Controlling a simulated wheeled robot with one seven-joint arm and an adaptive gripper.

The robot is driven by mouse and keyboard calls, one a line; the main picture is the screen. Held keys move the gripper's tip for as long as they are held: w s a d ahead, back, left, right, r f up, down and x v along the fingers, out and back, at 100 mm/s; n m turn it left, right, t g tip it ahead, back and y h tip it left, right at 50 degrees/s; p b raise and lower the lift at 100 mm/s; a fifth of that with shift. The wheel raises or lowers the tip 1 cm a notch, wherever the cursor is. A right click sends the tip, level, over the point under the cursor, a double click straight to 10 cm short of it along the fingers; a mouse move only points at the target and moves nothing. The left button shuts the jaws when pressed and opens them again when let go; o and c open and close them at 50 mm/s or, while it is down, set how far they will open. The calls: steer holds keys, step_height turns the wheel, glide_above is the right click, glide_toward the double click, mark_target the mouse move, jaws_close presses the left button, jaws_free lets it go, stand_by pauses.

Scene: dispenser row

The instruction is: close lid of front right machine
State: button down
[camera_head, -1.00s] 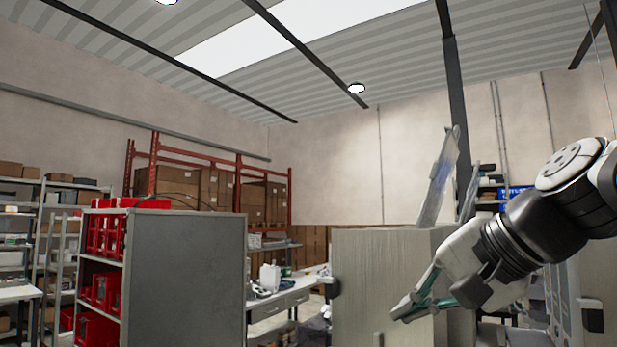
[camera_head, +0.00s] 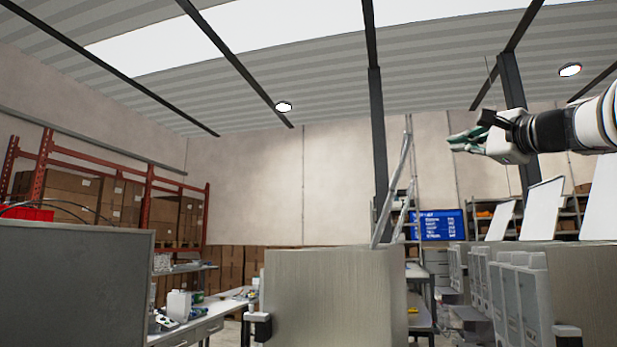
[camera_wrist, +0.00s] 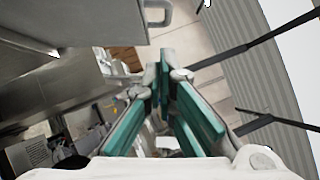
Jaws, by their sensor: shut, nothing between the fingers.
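On the right, a row of grey machines (camera_head: 590,282) stands with several white lids raised, the rightmost lid (camera_head: 604,200) cut by the picture edge. Another lid (camera_head: 542,210) stands open left of it. I cannot tell for sure which lid is the front right machine's. A nearer machine (camera_head: 330,300) stands at lower centre, its thin raised lid (camera_head: 393,190) almost edge-on. My gripper (camera_head: 455,142) is high at the right, pointing left, above the machines and apart from the lids. In the wrist view its teal-padded fingers (camera_wrist: 169,66) are shut and empty.
A grey cabinet (camera_head: 70,285) stands at the lower left. A workbench (camera_head: 205,325) lies behind it. A steel column (camera_head: 379,150) rises behind the centre machine, and a blue sign (camera_head: 440,225) is behind. The air around my gripper looks clear.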

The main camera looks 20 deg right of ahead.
steer(key=w+a+r+p, duration=0.2)
steer(key=w, duration=0.5)
steer(key=shift+r, duration=0.2)
steer(key=shift+a, duration=0.1)
steer(key=shift+w+a, duration=0.1)
steer(key=shift+w, duration=0.05)
